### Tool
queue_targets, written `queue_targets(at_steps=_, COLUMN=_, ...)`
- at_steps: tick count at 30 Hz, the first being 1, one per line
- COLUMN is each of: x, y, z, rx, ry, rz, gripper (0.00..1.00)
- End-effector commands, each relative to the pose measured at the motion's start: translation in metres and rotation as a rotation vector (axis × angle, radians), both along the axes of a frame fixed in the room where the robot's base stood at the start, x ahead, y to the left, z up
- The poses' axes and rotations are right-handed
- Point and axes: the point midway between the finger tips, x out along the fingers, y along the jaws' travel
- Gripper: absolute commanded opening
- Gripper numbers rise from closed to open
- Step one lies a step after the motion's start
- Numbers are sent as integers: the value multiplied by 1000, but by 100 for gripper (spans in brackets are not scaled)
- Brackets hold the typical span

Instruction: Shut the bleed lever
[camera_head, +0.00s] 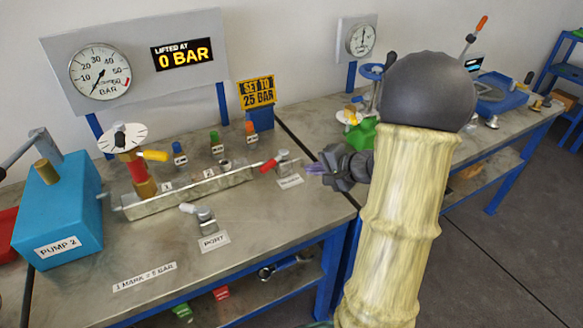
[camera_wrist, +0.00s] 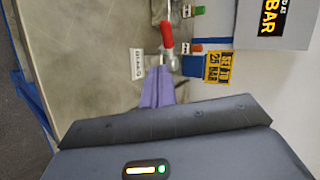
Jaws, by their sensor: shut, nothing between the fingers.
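The bleed lever, a small metal valve with a red handle (camera_head: 268,166), sits at the right end of the metal manifold block (camera_head: 185,192). Its label (camera_head: 290,181) lies in front of it. In the wrist view the red handle (camera_wrist: 167,34) shows just beyond my fingertips, with the label (camera_wrist: 137,62) to its left. My gripper (camera_head: 314,170) has purple fingers, shut together and empty, just right of the valve in the head view. In the wrist view the fingers (camera_wrist: 158,80) point at the valve body. I cannot tell whether they touch it.
A blue pump (camera_head: 58,215) stands at the left. A port valve (camera_head: 204,218) with a pale handle is in front of the manifold. A gauge panel reading 0 BAR (camera_head: 187,53) and a yellow sign (camera_head: 257,93) stand behind. The bench front is mostly clear.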

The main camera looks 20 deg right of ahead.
Motion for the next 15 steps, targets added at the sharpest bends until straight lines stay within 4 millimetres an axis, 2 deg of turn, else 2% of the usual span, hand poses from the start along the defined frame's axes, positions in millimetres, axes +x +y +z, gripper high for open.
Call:
queue_targets(at_steps=5, x=16, y=11, z=-10, rx=1, ry=3, rz=7, gripper=0)
queue_targets(at_steps=15, x=61, y=35, z=-40, rx=1, ry=3, rz=7, gripper=0)
